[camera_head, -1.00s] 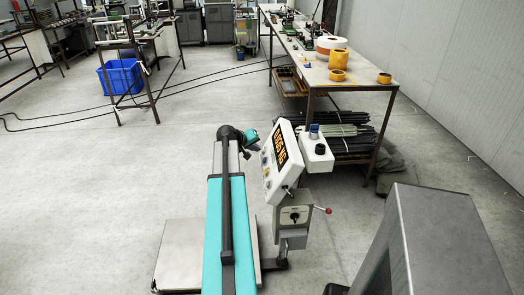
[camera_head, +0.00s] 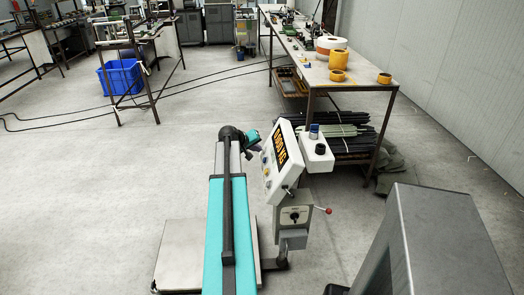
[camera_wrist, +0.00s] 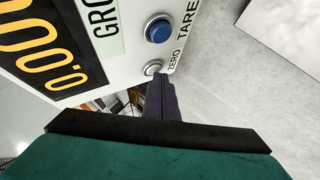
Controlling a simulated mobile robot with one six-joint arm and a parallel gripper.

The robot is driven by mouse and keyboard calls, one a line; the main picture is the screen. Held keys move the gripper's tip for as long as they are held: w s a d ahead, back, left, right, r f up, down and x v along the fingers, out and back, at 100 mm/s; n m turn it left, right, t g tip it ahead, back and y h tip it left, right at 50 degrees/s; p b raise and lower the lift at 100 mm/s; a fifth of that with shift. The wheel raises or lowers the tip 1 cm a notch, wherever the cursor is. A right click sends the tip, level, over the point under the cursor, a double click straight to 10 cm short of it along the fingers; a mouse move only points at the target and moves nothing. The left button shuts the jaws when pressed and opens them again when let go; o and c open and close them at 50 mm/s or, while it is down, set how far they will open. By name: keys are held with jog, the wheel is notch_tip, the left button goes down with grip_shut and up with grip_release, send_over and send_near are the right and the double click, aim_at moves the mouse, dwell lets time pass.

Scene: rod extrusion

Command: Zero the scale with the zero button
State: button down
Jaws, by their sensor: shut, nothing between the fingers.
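The scale's indicator box (camera_head: 283,160) is white with a dark display of orange digits (camera_head: 280,146). In the wrist view the visible part of the display (camera_wrist: 45,50) reads 0.00. The pale, silver-rimmed zero button (camera_wrist: 152,67) sits beside the word ZERO, below the blue tare button (camera_wrist: 158,29). My gripper (camera_wrist: 160,78) is shut and empty, its tips right at the lower edge of the zero button. I cannot tell whether they touch it. The scale's metal platform (camera_head: 182,255) shows below my arm, with nothing seen on its visible part.
A grey post carries the indicator, with a lower box (camera_head: 293,215) and a red-knobbed lever (camera_head: 322,210). A workbench (camera_head: 345,80) with tape rolls stands behind at right. A blue crate (camera_head: 121,76) is at left. The floor between is open, crossed by cables.

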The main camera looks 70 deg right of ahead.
dwell(0.4)
jog(key=shift+w+a+r, duration=0.15)
jog(key=shift+w+r, duration=0.05)
jog(key=shift+w, duration=0.2)
jog(key=shift+w+a+r, duration=0.15)
jog(key=shift+w, duration=0.2)
jog(key=shift+w+r, duration=0.1)
jog(key=shift+w, duration=0.05)
jog(key=shift+w+a+r, duration=0.3)
jog(key=shift+w+r, duration=0.05)
jog(key=shift+w, duration=0.3)
jog(key=shift+w+a+r, duration=0.25)
jog(key=shift+w+r, duration=0.05)
jog(key=shift+w, duration=0.35)
jog(key=shift+w+a+r, duration=0.3)
jog(key=shift+w+r, duration=0.05)
jog(key=shift+w, duration=0.3)
